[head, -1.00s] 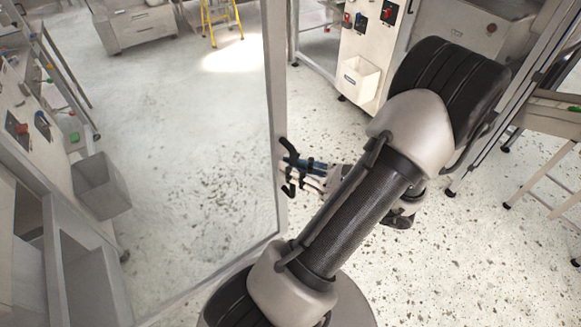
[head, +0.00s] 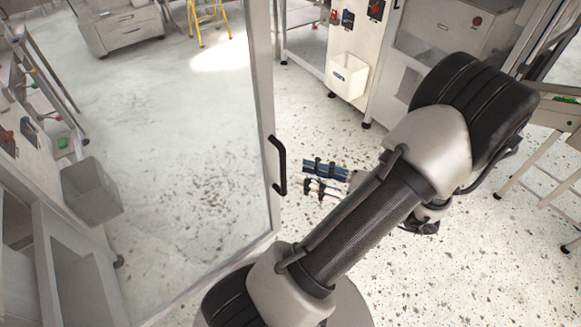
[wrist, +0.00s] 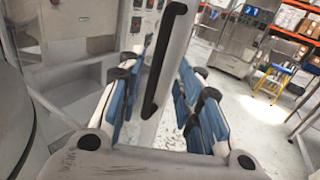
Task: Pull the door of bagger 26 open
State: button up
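The door (head: 259,110) is a tall clear panel in a grey frame. It stands in the left half of the head view, its handle edge over open floor; I cannot tell how far it is swung. No number is readable on it. Its black bar handle (head: 277,165) is on the right edge. My gripper (head: 309,176) is open and empty, a short gap to the right of the handle.
A grey machine with a bin (head: 92,190) stands at the left, partly behind the clear panel. A white cabinet with a white box (head: 347,76) stands at the back. A yellow ladder (head: 203,22) is far behind. A bench (head: 553,115) is at the right. Speckled floor is clear between.

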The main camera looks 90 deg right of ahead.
jog(key=v, duration=0.5)
dwell(0.5)
